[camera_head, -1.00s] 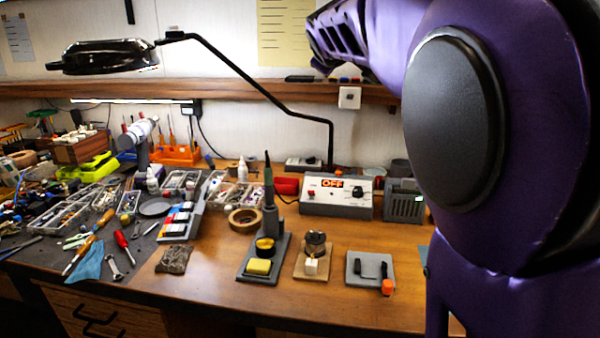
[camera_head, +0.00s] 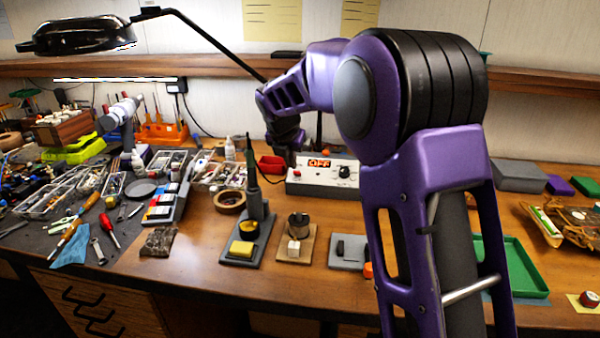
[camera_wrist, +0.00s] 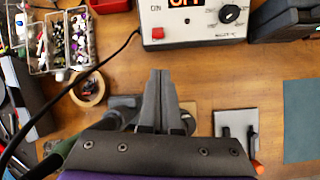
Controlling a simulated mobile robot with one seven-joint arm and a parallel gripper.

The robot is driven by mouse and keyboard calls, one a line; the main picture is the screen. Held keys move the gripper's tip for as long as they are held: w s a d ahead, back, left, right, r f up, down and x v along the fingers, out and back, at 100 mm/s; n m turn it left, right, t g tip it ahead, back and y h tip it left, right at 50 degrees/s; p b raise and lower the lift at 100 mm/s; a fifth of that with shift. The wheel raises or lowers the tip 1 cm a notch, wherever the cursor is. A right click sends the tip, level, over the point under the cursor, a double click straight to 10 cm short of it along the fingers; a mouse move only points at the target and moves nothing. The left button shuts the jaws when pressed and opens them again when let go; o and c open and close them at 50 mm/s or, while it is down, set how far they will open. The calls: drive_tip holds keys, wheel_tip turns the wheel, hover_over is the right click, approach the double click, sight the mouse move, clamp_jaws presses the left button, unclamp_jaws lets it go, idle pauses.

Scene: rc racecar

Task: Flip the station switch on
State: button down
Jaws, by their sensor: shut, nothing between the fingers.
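The station (camera_head: 322,187) is a light grey box at the back of the bench, with a lit orange OFF display (camera_head: 319,163) and a dark knob (camera_head: 344,171). Its small red switch (camera_head: 297,174) is on the left of the front panel. In the wrist view the station's front (camera_wrist: 195,36) is at the top, with the red switch (camera_wrist: 157,33) left of the knob (camera_wrist: 229,14). My gripper (camera_wrist: 161,74) is shut and empty, its tips apart from the panel and pointing toward the switch. In the head view my gripper (camera_head: 288,152) hangs near the station's left end.
A soldering iron in its stand (camera_head: 252,210) and a tip cleaner (camera_head: 298,228) stand in front of the station. A roll of tape (camera_wrist: 86,88) lies left of my fingers. A dark cable (camera_wrist: 100,65) runs to the station.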

sight(297, 173)
drive_tip(key=shift+s+a+f+n+g, duration=0.1)
drive_tip(key=shift+s+f+n+g, duration=0.1)
drive_tip(key=shift+f+n, duration=0.35)
drive_tip(key=shift+s+f+n+g, duration=0.15)
drive_tip(key=shift+f+n+g, duration=0.05)
drive_tip(key=shift+f+n, duration=0.35)
drive_tip(key=b+x, duration=0.1)
drive_tip(key=x, duration=0.8)
drive_tip(key=shift+w+f, duration=0.1)
drive_tip(key=shift+f, duration=0.15)
drive_tip(key=shift+w+d+r, duration=0.25)
drive_tip(key=shift+w+r, duration=0.65)
drive_tip(key=shift+w, duration=0.25)
drive_tip(key=shift+w+r, duration=0.35)
drive_tip(key=shift+r, duration=0.05)
